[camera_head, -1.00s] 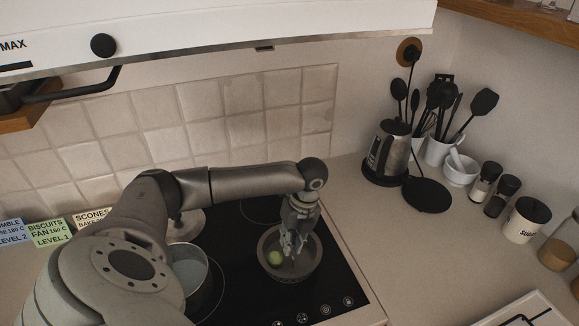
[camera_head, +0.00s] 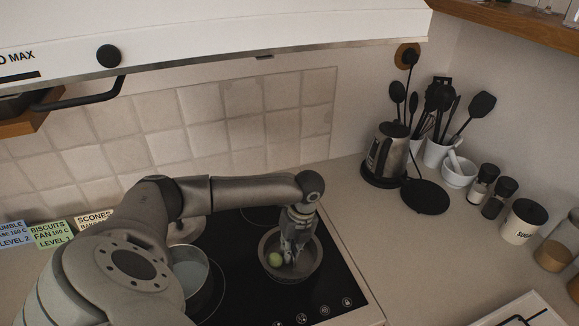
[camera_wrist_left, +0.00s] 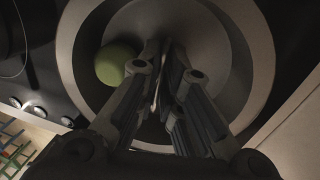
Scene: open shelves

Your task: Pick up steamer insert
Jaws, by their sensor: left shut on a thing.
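A round grey vessel (camera_head: 312,268) sits on the hob, and I take it to be, or to hold, the steamer insert. A green ball (camera_head: 276,259) lies inside near its left side. The ball also shows in the wrist view (camera_wrist_left: 114,63). My left gripper (camera_head: 290,258) reaches down into the vessel from above, just right of the ball. In the wrist view its fingers (camera_wrist_left: 164,55) are close together near the vessel's centre, shut on a thin part of the insert that they mostly hide. My right gripper is not in view.
A pot (camera_head: 196,279) stands on the black hob (camera_head: 335,283) left of the vessel, partly behind my arm. A kettle (camera_head: 386,152), utensils, mortar (camera_head: 459,172) and jars stand at the right. The white hood (camera_head: 250,27) hangs above. The counter right of the hob is mostly clear.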

